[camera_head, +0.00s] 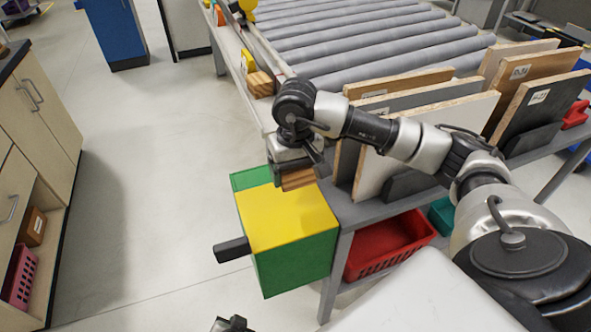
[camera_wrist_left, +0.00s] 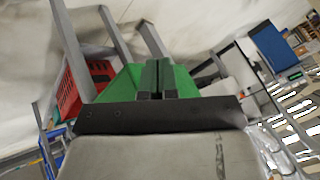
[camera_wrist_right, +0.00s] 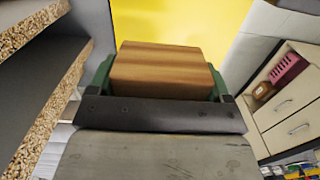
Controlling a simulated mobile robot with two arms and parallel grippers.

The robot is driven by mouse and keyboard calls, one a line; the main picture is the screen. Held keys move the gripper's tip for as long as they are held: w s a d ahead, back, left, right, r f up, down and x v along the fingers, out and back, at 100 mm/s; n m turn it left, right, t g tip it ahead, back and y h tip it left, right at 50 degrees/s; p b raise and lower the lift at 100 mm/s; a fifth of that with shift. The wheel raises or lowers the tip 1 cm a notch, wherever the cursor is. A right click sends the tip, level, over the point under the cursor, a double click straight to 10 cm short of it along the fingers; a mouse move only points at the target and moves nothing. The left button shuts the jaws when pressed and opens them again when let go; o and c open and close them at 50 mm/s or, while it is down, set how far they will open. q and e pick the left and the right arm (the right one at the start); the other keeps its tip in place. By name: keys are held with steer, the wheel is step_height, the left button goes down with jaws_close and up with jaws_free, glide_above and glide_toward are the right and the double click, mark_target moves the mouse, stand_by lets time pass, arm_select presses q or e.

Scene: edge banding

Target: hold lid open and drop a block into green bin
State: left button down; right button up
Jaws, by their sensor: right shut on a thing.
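The green bin (camera_head: 295,266) stands on the floor at the front end of the grey rack, with a yellow lid (camera_head: 285,218) over most of its top. A green strip shows past the lid's far edge; I cannot tell whether the lid is fully down. A black handle (camera_head: 232,250) sticks out to the left. My right gripper (camera_wrist_right: 162,80) is shut on a brown wooden block (camera_head: 298,180), above the lid's far part; the yellow lid fills the background in the right wrist view. My left gripper (camera_wrist_left: 155,80) is shut and empty; part of it (camera_head: 232,325) shows at the head view's bottom edge.
Upright boards (camera_head: 430,125) stand in the rack beside my right arm. A red basket (camera_head: 388,245) sits on the lower shelf, right of the bin. More wooden blocks (camera_head: 260,83) lie beside the roller conveyor (camera_head: 375,45). The floor (camera_head: 150,180) left of the bin is clear.

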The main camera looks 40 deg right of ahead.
arm_select(q)
steer(key=d+r+t+h, duration=0.1)
steer(key=d+r+t, duration=0.2)
steer(key=r, duration=1.2)
steer(key=d+r+t, duration=0.3)
steer(key=r, duration=1.3)
glide_toward(237, 256)
steer(key=shift+m, duration=0.3)
steer(key=shift+w+d+f, duration=0.2)
steer(key=shift+w+f, duration=0.45)
steer(key=shift+w, duration=0.2)
steer(key=shift+w+d+f, duration=0.2)
steer(key=shift+w+f, duration=0.45)
steer(key=shift+w, duration=0.25)
steer(key=shift+w, duration=0.15)
steer(key=shift+w+d, duration=0.15)
steer(key=shift+w, duration=0.5)
steer(key=shift+w+d, duration=0.2)
steer(key=shift+w, duration=0.45)
